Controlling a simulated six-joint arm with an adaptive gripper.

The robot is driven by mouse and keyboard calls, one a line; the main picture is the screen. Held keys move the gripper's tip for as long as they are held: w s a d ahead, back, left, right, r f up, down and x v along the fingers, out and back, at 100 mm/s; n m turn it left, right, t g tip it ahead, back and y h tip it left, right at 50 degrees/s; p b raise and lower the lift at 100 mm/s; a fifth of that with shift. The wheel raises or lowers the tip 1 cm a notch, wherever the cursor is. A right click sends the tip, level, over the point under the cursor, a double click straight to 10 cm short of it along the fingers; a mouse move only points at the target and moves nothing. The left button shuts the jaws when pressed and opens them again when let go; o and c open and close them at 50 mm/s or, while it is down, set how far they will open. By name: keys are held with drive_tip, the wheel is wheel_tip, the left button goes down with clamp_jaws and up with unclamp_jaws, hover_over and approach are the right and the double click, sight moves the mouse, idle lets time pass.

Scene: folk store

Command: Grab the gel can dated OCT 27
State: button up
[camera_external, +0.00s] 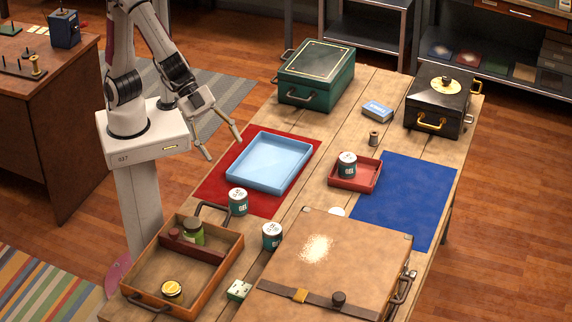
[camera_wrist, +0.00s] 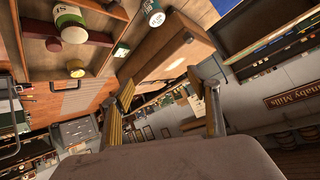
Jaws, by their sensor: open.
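Three similar teal gel cans with white lids are in the external view. One can (camera_external: 238,203) stands at the front edge of the red mat. A second can (camera_external: 272,237) stands between the wooden tray and the brown case. The third can (camera_external: 347,165) stands in the small red tray. The dates are too small to read. A teal can (camera_wrist: 153,13) also shows at the top of the wrist view; I cannot tell which one. My gripper (camera_external: 224,149) is open and empty, above the left edge of the table near the blue tray. Its spread fingers show in the wrist view (camera_wrist: 160,88).
The light blue tray (camera_external: 297,176) is empty on the red mat (camera_external: 203,189). A wooden tray (camera_external: 232,255) holds a green jar and a yellow-lidded tin. A brown case (camera_external: 350,262), green box (camera_external: 317,80) and black box (camera_external: 425,118) stand tall. The blue mat (camera_external: 415,195) is clear.

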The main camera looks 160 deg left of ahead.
drive_tip(key=w+a+f+m+t+h, duration=0.1)
drive_tip(key=w+a+f+t+h, duration=0.1)
drive_tip(key=w+a+f, duration=0.6)
drive_tip(key=t+h, duration=0.1)
drive_tip(key=h, duration=0.2)
approach(272, 237)
drive_tip(key=shift+s+a+f+m+t, duration=0.15)
drive_tip(key=shift+s+a+f, duration=0.05)
drive_tip(key=shift+f, duration=0.25)
drive_tip(key=shift+s+a+f+m+t, duration=0.15)
drive_tip(key=shift+a+f, duration=0.05)
drive_tip(key=shift+f, duration=0.25)
drive_tip(key=shift+w, duration=0.15)
drive_tip(key=shift+x, duration=1.15)
drive_tip(key=shift+d+f, duration=0.1)
